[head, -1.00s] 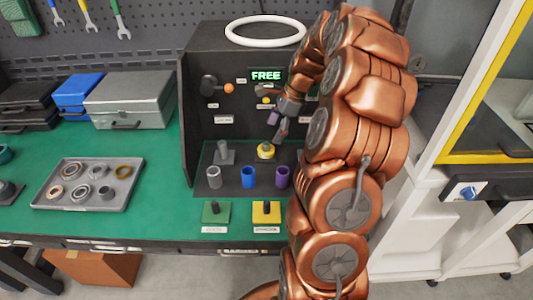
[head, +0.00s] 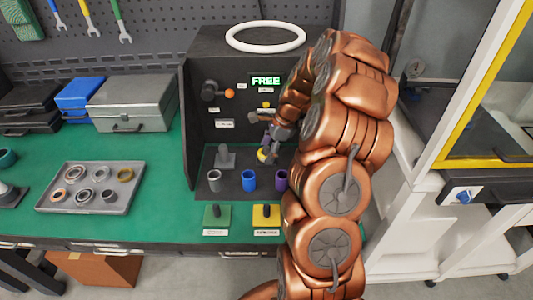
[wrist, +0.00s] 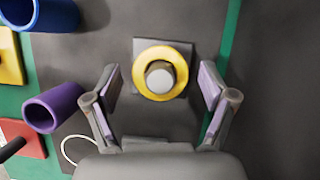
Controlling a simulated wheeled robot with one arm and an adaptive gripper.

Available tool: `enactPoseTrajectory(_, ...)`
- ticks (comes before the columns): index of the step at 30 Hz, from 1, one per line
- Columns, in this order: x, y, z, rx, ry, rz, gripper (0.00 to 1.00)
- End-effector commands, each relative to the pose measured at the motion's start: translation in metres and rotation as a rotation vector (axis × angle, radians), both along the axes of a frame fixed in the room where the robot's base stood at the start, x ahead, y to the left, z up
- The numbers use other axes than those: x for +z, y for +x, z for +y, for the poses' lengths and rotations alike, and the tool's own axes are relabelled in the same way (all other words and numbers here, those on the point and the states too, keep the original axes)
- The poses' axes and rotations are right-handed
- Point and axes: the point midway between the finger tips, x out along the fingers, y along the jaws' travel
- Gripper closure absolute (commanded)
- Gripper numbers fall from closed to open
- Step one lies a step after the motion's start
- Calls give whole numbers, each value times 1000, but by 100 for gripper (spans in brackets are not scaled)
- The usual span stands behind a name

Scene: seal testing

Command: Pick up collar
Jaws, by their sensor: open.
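The collar looks to be the yellow ring (wrist: 146,84) around a pale grey post (wrist: 161,78) on a square grey base. It is partly hidden behind my gripper in the head view (head: 262,156). My gripper (wrist: 160,85) is open and empty. In the wrist view one finger is on each side of the yellow ring, with a gap on both sides. In the head view my gripper (head: 270,138) points down over the ring.
Grey, blue (head: 249,181) and purple (wrist: 55,107) sleeves stand in front of the post. A second grey post (head: 225,160) is to its left. The dark panel with a FREE display (head: 266,80) rises behind. A tray of rings (head: 95,203) lies farther left.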

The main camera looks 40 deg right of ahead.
Motion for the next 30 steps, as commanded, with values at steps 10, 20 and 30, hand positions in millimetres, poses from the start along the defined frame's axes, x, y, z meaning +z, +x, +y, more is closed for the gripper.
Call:
enactPoseTrajectory(10,0,0,0,0,0,0,44)
enactPoseTrajectory(20,0,0,0,0,0,0,78)
enactPoseTrajectory(30,0,0,0,0,0,0,100)
